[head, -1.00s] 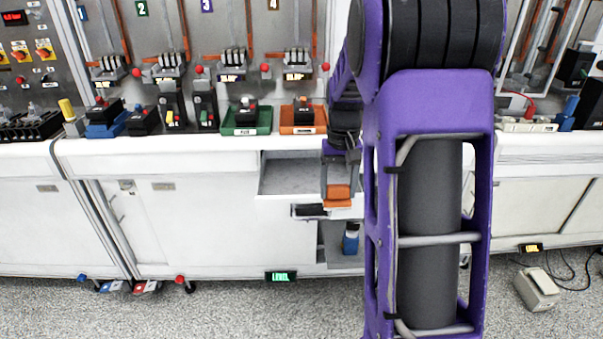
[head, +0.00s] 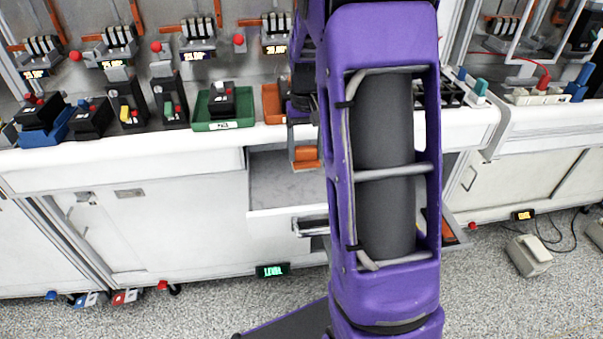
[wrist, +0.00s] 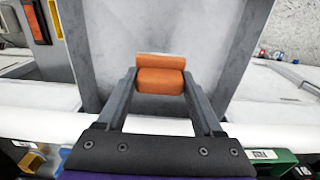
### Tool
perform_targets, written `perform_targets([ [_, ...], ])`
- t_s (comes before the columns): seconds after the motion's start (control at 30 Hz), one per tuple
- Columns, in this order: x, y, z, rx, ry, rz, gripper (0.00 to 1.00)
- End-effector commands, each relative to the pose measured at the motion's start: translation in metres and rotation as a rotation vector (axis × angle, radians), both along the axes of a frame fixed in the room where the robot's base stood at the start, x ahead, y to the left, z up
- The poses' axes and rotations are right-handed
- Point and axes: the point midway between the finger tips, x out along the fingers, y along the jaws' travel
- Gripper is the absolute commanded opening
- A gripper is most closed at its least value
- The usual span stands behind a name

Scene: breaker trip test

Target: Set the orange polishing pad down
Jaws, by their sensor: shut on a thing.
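The orange polishing pad (wrist: 160,80) is a small rounded block. In the wrist view it is between the two fingers of my gripper (wrist: 160,85), which is shut on it. In the head view the pad (head: 306,155) shows at the right side of the open drawer (head: 285,213), near the counter's front edge. The grey drawer floor (wrist: 115,50) lies behind the pad in the wrist view. I cannot tell whether the pad touches the floor. My arm hides the drawer's right end in the head view.
The white counter (head: 120,165) runs above the drawer. A green tray (head: 223,126) and an orange tray (head: 271,104) with black devices stand on it. The visible drawer floor looks empty. A lit green-text display (head: 272,271) sits at the cabinet's foot.

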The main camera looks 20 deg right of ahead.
Motion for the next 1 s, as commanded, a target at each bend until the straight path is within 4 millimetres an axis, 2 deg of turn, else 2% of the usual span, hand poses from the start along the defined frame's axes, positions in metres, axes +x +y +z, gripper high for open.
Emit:
perform_targets([
  [0.03, -0.001, 0.000, -0.013, 0.001, 0.004, 0.000, 0.16],
  [0.1, -0.001, 0.000, -0.025, 0.001, 0.003, 0.000, 0.16],
  [0.37, -0.001, 0.000, -0.048, 0.001, 0.002, 0.000, 0.16],
  [0.53, 0.000, 0.000, -0.072, 0.001, 0.002, 0.000, 0.16],
  [0.97, 0.000, 0.000, -0.082, 0.000, 0.000, 0.000, 0.16],
  [1.0, 0.000, 0.000, -0.080, 0.000, 0.000, 0.000, 0.75],
])
